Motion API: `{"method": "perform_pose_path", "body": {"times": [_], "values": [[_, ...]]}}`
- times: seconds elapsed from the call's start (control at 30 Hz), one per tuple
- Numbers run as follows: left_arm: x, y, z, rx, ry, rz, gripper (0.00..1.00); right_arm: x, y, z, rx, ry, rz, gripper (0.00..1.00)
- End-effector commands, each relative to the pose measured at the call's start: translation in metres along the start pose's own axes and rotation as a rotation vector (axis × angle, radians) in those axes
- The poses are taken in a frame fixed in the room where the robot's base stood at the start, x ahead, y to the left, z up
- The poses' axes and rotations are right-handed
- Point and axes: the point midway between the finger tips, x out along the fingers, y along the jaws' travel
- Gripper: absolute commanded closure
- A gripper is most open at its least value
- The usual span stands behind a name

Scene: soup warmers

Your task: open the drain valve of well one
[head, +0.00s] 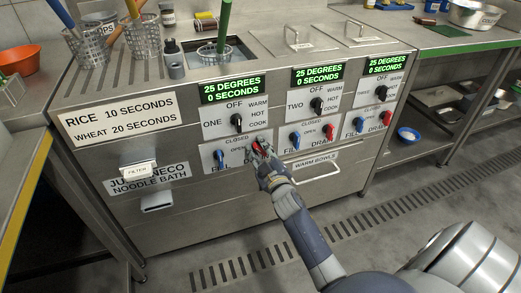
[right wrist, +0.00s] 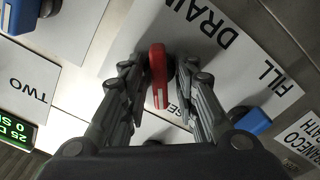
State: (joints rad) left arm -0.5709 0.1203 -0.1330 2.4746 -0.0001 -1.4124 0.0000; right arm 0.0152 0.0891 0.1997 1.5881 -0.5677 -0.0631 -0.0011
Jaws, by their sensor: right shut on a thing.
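The red drain valve handle of well one (head: 256,146) is on the lower panel under the knob marked ONE, right of the blue fill handle (head: 219,158). My right gripper (head: 261,149) reaches it from the lower right and covers part of it and of the DRAIN label. In the right wrist view the red handle (right wrist: 158,76) lies between the two fingers, which are shut on it. The blue fill handle (right wrist: 250,122) shows to the right there. How far the valve is turned is hard to tell. My left gripper is out of view.
Well two's red handle (head: 329,131) and blue handle (head: 295,138) sit to the right, with well three's beyond. A warm-bowls drawer handle (head: 316,176) is just below right of my gripper. Baskets (head: 143,42) stand on top. The floor in front is clear.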

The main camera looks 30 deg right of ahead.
Motion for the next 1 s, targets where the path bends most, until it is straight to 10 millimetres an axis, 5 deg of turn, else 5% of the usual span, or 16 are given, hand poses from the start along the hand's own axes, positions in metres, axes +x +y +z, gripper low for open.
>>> {"method": "perform_pose_path", "body": {"times": [0.2, 0.53, 1.0], "values": [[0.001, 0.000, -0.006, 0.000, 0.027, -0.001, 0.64, 0.000, -0.003, 0.000, -0.234, 0.000, -0.002, 0.93], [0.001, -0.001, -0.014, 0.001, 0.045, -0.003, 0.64, 0.000, -0.003, 0.000, -0.262, 0.000, -0.002, 0.93], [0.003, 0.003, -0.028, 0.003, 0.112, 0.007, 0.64, 0.000, -0.005, 0.001, -0.548, 0.001, -0.002, 0.93]]}}
